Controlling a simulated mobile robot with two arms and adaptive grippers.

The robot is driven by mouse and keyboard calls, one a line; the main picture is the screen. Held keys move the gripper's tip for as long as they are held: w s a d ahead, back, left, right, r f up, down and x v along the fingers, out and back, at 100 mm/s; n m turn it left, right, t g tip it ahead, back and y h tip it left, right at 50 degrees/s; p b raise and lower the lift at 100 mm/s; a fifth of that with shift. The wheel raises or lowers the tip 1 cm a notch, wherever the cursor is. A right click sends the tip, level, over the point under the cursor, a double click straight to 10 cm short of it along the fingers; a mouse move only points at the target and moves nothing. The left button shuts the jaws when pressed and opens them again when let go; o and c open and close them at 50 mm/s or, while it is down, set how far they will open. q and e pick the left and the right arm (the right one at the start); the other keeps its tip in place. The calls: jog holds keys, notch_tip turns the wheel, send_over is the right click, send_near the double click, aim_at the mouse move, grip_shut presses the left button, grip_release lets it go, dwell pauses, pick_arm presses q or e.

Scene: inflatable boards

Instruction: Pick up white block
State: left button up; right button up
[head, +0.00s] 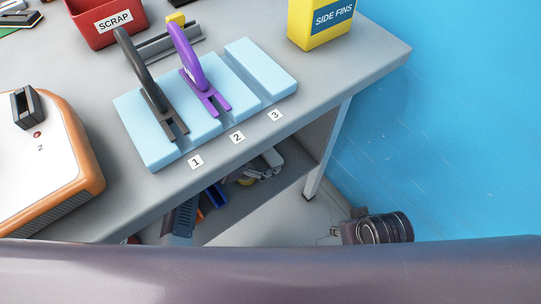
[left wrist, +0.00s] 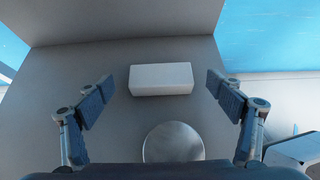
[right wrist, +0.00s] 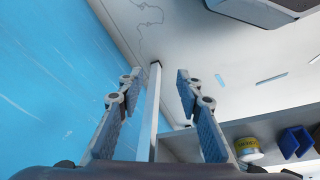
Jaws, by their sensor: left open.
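The white block (left wrist: 161,79) is a plain rectangular block lying on a grey surface in the left wrist view. My left gripper (left wrist: 161,84) is open, with one finger on each side of the block's line and the block ahead between them; I see no contact. In the head view only a blue-grey part of my left gripper (head: 181,220) shows below the table's front edge; the block is not seen there. My right gripper (right wrist: 159,80) is open in the right wrist view, with a pale table leg (right wrist: 150,115) showing between its fingers.
The table (head: 330,75) holds light blue boards (head: 262,70) with a black and a purple fin, a red scrap bin (head: 95,35) and a yellow side fins bin (head: 315,30). A lower shelf (head: 245,210) holds several items.

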aim_at(270, 154)
pick_arm(q)
jog(key=shift+b+x, duration=0.65)
jog(key=shift+x, duration=1.15)
pick_arm(e)
jog(key=shift+v, duration=2.5)
jog(key=shift+w+d, duration=0.1)
pick_arm(q)
jog(key=c, duration=1.3)
